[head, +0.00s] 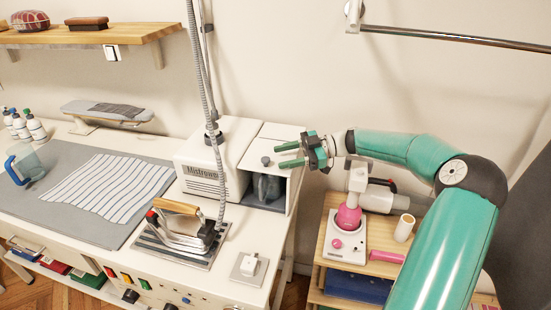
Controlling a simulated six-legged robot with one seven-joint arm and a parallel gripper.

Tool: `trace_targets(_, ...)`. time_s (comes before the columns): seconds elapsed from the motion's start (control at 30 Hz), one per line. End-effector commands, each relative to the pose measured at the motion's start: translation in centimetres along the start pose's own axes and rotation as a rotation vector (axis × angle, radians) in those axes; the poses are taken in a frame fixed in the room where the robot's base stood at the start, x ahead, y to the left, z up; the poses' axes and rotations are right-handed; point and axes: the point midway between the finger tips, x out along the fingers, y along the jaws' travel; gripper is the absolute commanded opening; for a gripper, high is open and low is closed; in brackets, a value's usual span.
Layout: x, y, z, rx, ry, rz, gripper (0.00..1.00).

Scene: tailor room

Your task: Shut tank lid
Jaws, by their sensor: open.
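A white steam unit (216,160) with a lettered front stands at the right end of the work table. Its right part is a box with a pale top panel (258,146) and a small dark round knob (265,160) near the front. Below the knob, a grey tank (267,187) shows in the open front of the box. I cannot tell for sure which part is the tank lid or how far it stands open. My gripper (279,156) is open and empty, its green fingers pointing left just right of the knob. Contact is not clear.
An iron (184,223) rests on a metal plate left of the unit's front. A grey hose (206,85) hangs above the unit. A wooden stand (321,250) with a pink-and-white device (347,225) is below my arm. A metal rail (455,39) runs along the upper right.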

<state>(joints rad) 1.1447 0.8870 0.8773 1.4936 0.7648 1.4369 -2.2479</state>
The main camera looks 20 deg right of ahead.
Motion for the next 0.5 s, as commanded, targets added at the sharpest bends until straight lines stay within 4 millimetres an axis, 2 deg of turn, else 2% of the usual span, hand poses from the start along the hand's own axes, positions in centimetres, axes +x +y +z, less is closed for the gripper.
trace_targets(0.1, -2.8, 0.1, 0.1, -0.001, -0.002, 0.004, 0.46)
trace_targets(0.3, -7.1, 0.0, 0.1, -0.001, -0.002, 0.003, 0.46)
trace_targets(0.5, -9.7, 0.0, 0.1, -0.001, -0.001, 0.000, 0.46)
